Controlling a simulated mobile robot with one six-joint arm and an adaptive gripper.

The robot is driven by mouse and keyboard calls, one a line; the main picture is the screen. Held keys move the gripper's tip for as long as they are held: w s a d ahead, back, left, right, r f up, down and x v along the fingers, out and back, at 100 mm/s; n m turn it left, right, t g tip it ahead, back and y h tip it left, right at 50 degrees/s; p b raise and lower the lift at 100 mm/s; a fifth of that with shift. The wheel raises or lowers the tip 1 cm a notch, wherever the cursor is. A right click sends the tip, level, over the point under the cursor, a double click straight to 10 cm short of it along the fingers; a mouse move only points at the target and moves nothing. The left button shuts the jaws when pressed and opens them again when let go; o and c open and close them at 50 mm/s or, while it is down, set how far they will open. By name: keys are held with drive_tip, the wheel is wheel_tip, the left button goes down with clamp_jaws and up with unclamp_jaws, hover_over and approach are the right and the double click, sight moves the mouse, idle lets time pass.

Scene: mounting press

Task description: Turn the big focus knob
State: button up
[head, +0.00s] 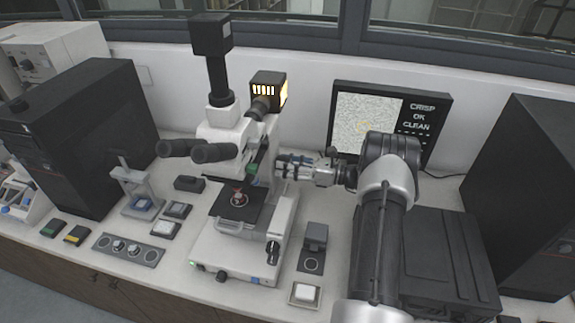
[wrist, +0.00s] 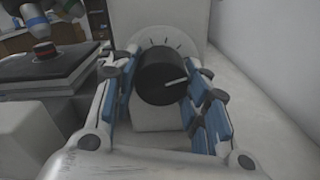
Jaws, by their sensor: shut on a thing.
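The big focus knob (wrist: 163,76) is a black round knob with a white pointer line, on the pale side of the microscope (head: 240,150). The line points right and slightly up, and tick marks fan out above the knob. My gripper (wrist: 165,90) has its blue-padded fingers on either side of the knob and is shut on it. In the head view my gripper (head: 283,166) reaches in from the right against the microscope's side and hides the knob there. The stage (wrist: 50,65) carries a small dark, red-ringed sample (wrist: 45,51).
A monitor (head: 390,122) behind my arm shows a grainy picture and the words CRISP, OK and CLEAN. A dark box (head: 85,130) stands at left, another (head: 525,190) at right.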

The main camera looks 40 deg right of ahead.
idle(0.4)
drive_tip(key=o, duration=1)
drive_tip(key=shift+o, duration=0.2)
drive_tip(key=v, duration=1.2)
idle(0.6)
